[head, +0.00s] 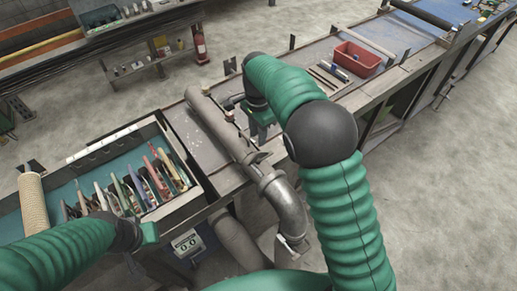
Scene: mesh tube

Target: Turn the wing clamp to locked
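A grey metal pipe (222,125) lies along the bench and joins a bent elbow pipe (288,208) at its near end. A collar with a small projecting tab (259,158), which looks like the wing clamp, sits at that joint; its locked or unlocked position is too small to tell. My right gripper (260,122) points down just right of the pipe, farther along the bench than the collar. Its fingertips are too small to read. My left gripper (149,233) is at the near edge of the tool tray, apart from the pipe, its fingers unclear.
A teal-lined tray (108,171) with several coloured tools stands at left, with a beige mesh tube (33,207) at its left end. A red bin (357,59) and short rods (326,76) lie farther along the bench. A control box (186,243) is below the tray.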

